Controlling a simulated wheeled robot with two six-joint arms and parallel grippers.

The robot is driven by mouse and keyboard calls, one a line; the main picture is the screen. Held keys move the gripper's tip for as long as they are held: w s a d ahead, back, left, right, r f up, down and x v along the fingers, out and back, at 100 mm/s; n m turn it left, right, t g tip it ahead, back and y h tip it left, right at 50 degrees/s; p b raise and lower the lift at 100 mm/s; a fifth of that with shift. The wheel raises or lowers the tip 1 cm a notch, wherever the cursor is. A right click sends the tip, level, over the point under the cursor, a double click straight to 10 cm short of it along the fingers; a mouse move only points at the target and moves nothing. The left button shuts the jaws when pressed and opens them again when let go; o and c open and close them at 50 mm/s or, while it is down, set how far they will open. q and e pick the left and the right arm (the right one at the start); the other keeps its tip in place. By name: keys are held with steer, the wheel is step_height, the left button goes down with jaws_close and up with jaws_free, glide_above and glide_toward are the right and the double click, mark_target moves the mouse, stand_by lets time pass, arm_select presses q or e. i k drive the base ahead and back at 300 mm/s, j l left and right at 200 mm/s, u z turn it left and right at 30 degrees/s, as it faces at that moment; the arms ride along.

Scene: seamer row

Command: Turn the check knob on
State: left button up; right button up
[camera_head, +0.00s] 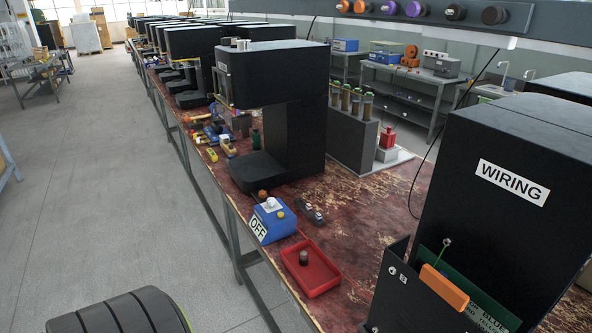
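A blue box (275,224) with a white "OFF" label (258,228) on its front stands near the left edge of the long red-brown bench. A pale knob (270,203) sits on its top, with a small yellow button (281,214) beside it. Which way the knob points is too small to tell. Neither of my grippers shows in the head view, and nothing touches the box.
A red tray (318,286) holding a small dark cylinder sits in front of the box. A black machine (287,115) stands behind it. A black "WIRING" unit (511,183) stands at the right. The grey floor on the left is open.

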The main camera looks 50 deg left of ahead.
mark_target(271, 202)
steer(key=j+z, duration=0.3)
steer(key=j, duration=2.2)
